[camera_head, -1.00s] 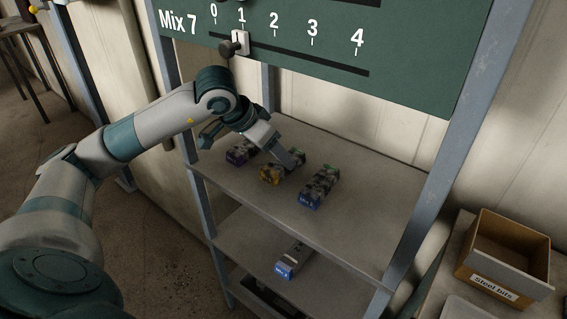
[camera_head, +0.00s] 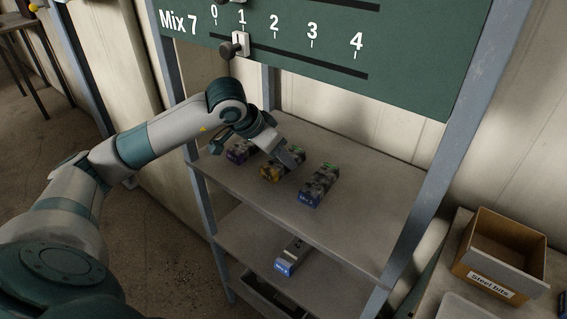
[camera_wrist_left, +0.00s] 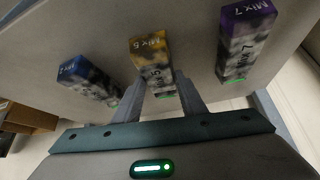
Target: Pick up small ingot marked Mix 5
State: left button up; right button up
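The small ingot with a yellow end (camera_head: 269,173) lies on the upper shelf between two others. In the left wrist view its label on the yellow end (camera_wrist_left: 150,44) looks like Mix 5, though the digit is not sharp. My left gripper (camera_wrist_left: 160,88) is open, with one finger on each side of this ingot's grey, mottled rear part. I cannot tell whether the fingers touch it. In the head view the left gripper (camera_head: 284,154) is low over the ingot, hiding part of it. My right gripper is not in view.
A purple-ended ingot (camera_head: 237,154) marked Mix 7 and a blue-ended ingot (camera_head: 317,187) flank it closely. Another blue-ended ingot (camera_head: 290,258) lies on the lower shelf. A green slider board (camera_head: 420,60) overhangs the shelf. A "Steel bits" box (camera_head: 492,286) stands at right.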

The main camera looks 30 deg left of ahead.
pick_arm(q)
grip_shut()
jog(key=shift+r, duration=0.2)
